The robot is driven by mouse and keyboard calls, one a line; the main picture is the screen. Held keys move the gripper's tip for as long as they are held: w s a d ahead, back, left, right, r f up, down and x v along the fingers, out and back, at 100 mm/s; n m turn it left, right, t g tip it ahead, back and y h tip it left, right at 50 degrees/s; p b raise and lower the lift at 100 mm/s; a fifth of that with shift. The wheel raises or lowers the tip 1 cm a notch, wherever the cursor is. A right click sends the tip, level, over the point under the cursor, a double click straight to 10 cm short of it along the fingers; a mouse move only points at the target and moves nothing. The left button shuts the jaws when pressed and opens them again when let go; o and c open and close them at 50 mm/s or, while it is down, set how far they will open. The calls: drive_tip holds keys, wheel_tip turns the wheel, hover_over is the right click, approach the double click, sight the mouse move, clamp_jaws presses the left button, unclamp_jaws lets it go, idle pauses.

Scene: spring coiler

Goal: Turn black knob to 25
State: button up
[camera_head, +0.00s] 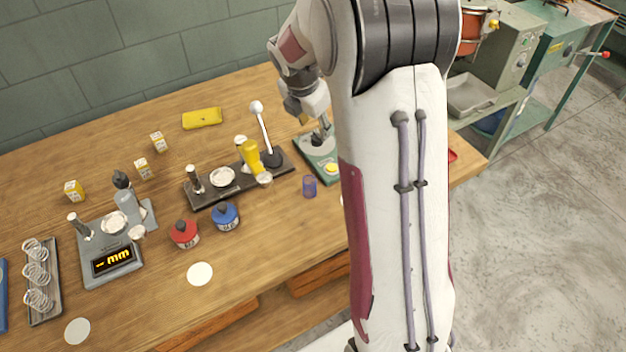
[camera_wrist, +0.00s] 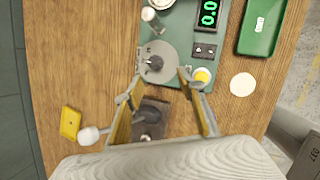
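The black knob (camera_wrist: 155,62) sits in the middle of a round grey dial (camera_wrist: 168,50) in the wrist view. The dial is on a green device (camera_wrist: 240,68) with a green-lit display (camera_wrist: 208,13) that seems to read 0.0; the display's upper part is cut off. My gripper (camera_wrist: 157,86) is open and empty, its two fingers apart, with the knob just beyond the fingertips. In the head view my gripper (camera_head: 321,132) is over the green device (camera_head: 316,167), and my arm hides part of it.
On the device are a yellow button (camera_wrist: 202,76) and a small black switch panel (camera_wrist: 205,51). A green tray (camera_wrist: 262,22) lies beside it. A white-ball lever (camera_head: 257,107) rises from a black-based fixture (camera_head: 205,196) at the left. A purple cup (camera_head: 309,186) stands in front.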

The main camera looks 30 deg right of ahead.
drive_tip(key=shift+s+a+f+m+g, duration=0.15)
drive_tip(key=shift+s+f+m, duration=0.15)
drive_tip(key=shift+m, duration=0.25)
drive_tip(key=shift+s+a+f+m+g, duration=0.1)
drive_tip(key=shift+s+f+m+g, duration=0.1)
drive_tip(key=shift+s+m, duration=0.3)
drive_tip(key=shift+s+a+f+m+y, duration=0.15)
drive_tip(key=shift+s+a+m, duration=0.1)
drive_tip(key=shift+s+m, duration=0.4)
drive_tip(key=shift+s+a+f+m+y, duration=0.2)
drive_tip(key=shift+s+m, duration=0.2)
drive_tip(key=shift+m, duration=0.4)
drive_tip(key=shift+s+a+r+m+g+y, duration=0.15)
drive_tip(key=shift+s+a+r+m, duration=0.45)
drive_tip(key=shift+s+m, duration=0.55)
drive_tip(key=shift+s+a+r+m+g+y, duration=0.15)
drive_tip(key=shift+s+a+r+m, duration=0.25)
drive_tip(key=shift+s+a+m, duration=0.5)
drive_tip(key=shift+s+a+r+m+g+y, duration=0.15)
drive_tip(key=shift+s+a+r+m, duration=0.35)
drive_tip(key=shift+s+m, duration=0.85)
drive_tip(key=s+a+r+m, duration=0.5)
drive_tip(key=s+m, duration=0.3)
drive_tip(key=s, duration=0.2)
drive_tip(key=shift+a+r+t+y, duration=0.3)
drive_tip(key=shift+a+r+t, duration=0.1)
drive_tip(key=shift+a, duration=0.45)
